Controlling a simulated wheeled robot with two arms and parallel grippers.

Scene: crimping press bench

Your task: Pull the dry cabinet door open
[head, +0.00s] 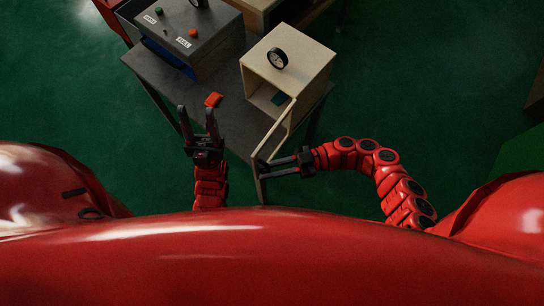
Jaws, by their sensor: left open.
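The dry cabinet (312,72) is a cream box with a round dial on top, standing on the right part of the grey bench. Its door (273,138) is swung out from the open front towards me; a dark green item (279,98) shows inside. My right gripper (264,167) is at the door's free edge, its fingers closed around the dark handle there; the fingertips partly hide the handle. My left gripper (195,113) is open and empty, pointing away from me, left of the door and apart from it.
A grey press box (190,45) with a green and a red button stands on the bench's left side. A small orange-red piece (213,100) lies on the bench (228,125) just beyond my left gripper.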

